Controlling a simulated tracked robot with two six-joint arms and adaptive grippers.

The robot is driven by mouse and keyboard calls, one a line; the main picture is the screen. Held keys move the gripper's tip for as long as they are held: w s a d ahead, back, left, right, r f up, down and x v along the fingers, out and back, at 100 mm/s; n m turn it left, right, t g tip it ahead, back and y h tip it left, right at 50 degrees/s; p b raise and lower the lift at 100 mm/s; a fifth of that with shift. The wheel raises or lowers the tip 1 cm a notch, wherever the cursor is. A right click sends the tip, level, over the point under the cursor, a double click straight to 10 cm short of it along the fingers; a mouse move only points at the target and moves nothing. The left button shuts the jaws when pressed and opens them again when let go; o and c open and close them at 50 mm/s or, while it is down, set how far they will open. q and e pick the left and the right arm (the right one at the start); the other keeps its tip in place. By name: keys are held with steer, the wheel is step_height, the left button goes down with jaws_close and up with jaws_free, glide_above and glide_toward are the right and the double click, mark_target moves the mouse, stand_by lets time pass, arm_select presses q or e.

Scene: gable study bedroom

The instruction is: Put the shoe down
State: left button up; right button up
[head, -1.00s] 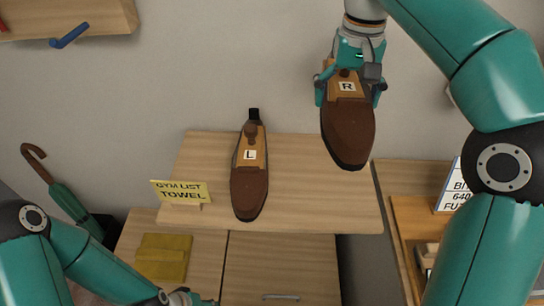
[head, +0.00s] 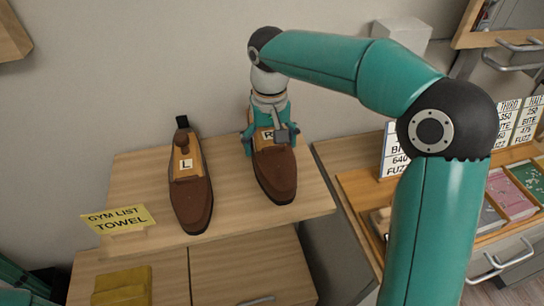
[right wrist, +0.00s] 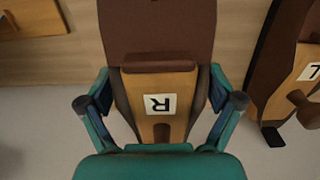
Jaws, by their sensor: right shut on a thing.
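The brown shoe marked R (head: 276,176) is in my right gripper (head: 270,137), toe pointing to the front. It is over the right part of the wooden shelf top (head: 130,178), at or very near its surface; I cannot tell if it touches. In the right wrist view the fingers sit on both sides of the R shoe (right wrist: 158,35) around its wooden shoe tree. The matching shoe marked L (head: 192,203) stands to the left on the same top, with a gap between them. My left gripper is out of the picture.
A folded yellow cloth (head: 122,285) lies below. At right, a desk holds a wooden tray (head: 362,190) and label cards (head: 392,150). The wall is close behind.

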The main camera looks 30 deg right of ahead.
mark_target(270, 139)
steer(key=shift+f, duration=2.15)
steer(key=shift+f, duration=0.1)
steer(key=o, duration=1.2)
step_height(270, 139, up, 12)
steer(key=shift+r+p, duration=0.1)
steer(key=shift+p, duration=0.25)
